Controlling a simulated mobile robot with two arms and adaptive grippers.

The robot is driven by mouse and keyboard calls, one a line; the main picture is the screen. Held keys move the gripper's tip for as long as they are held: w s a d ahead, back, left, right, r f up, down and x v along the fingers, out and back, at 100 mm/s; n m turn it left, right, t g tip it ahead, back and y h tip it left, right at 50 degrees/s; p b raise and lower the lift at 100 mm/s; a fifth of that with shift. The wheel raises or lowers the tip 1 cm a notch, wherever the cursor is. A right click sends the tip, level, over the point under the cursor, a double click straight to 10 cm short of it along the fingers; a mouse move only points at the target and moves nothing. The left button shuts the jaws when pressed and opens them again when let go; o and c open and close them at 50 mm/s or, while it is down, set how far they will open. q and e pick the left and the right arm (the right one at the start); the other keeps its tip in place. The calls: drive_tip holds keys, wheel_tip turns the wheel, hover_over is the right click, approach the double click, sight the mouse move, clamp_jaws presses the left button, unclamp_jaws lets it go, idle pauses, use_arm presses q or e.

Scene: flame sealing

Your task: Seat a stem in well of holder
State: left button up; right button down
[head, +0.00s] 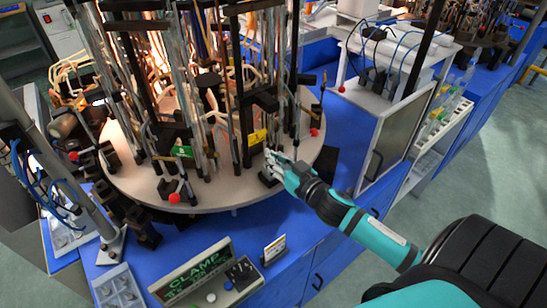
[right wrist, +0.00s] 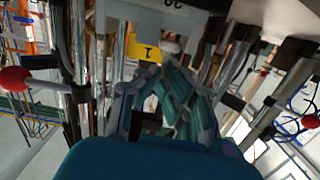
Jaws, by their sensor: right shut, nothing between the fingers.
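My right gripper (head: 270,158) reaches in from the right to the front of the round turntable (head: 225,196). Its fingers are shut and empty, close to a yellow tag (head: 258,136). In the right wrist view the closed fingers (right wrist: 168,48) show just beside that tag (right wrist: 146,50), which bears a 1. Several upright glass stems (head: 196,95) stand among dark posts and clamps on the turntable. A small black block (head: 268,180) sits below my right gripper; I cannot tell whether it is the holder. No well can be made out. My left gripper is not in view.
Red knobs (head: 174,198) on rods stick out around the turntable, and one (right wrist: 14,80) shows in the wrist view. A control panel (head: 205,275) labelled CLAMP stands at the front. A blue bench (head: 345,125) and a glass-sided cabinet (head: 388,143) lie right. Posts crowd the turntable.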

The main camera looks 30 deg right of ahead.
drive_tip(key=shift+f, duration=0.45)
drive_tip(key=c, duration=2)
unclamp_jaws()
drive_tip(key=shift+o, duration=1.2)
drive_tip(key=shift+s, duration=0.15)
drive_tip(key=shift+s+d+r+p, duration=0.1)
drive_tip(key=shift+s+p, duration=0.15)
drive_tip(key=shift+s, duration=0.8)
drive_tip(key=shift+s+d+r+p, duration=0.1)
drive_tip(key=shift+s+p, duration=0.15)
drive_tip(key=shift+s, duration=0.75)
